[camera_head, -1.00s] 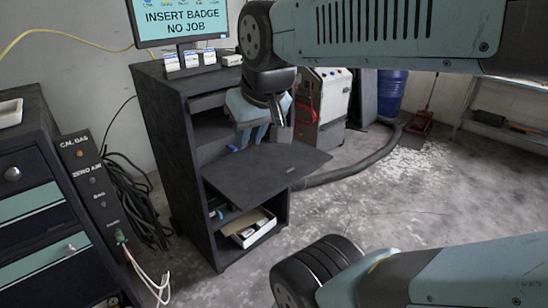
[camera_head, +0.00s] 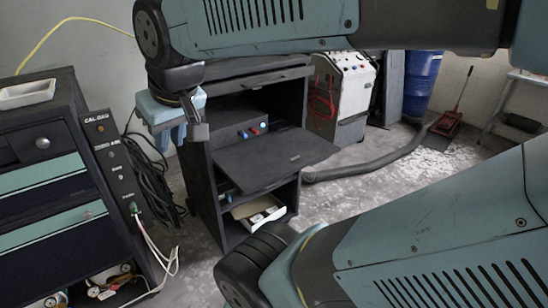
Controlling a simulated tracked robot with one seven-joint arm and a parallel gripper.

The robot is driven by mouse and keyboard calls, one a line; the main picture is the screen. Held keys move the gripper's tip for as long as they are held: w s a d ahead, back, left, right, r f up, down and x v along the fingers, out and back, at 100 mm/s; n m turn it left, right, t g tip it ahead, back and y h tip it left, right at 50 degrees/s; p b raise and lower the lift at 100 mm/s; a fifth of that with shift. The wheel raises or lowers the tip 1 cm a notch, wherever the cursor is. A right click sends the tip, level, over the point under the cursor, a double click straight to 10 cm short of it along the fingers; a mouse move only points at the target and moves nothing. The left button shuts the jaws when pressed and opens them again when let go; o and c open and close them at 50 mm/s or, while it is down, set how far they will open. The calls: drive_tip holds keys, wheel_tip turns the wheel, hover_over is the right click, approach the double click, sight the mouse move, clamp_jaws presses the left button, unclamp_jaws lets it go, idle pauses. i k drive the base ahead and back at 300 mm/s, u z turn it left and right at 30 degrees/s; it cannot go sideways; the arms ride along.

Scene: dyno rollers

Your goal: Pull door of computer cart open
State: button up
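The dark computer cart (camera_head: 198,185) stands left of centre. Its flat dark door panel (camera_head: 262,165), with a small handle near the outer edge, juts out roughly level from the front. Above the panel, the open bay shows a device with red and blue connectors (camera_head: 252,131). My gripper (camera_head: 172,138) hangs fingers down at the cart's upper left front corner, overlapping it in the picture and apart from the panel. No object shows between the light blue fingers, but their gap is too small to judge.
A dark cabinet with teal drawers (camera_head: 45,180) stands at left, with black cables (camera_head: 150,180) between it and the cart. A white machine (camera_head: 340,95), hose (camera_head: 375,165) and blue barrel (camera_head: 421,80) are behind right.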

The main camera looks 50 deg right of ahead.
sight(257, 166)
drive_tip(key=u, duration=0.1)
drive_tip(key=k, duration=1.4)
drive_tip(key=z, duration=0.7)
drive_tip(key=i, duration=1.4)
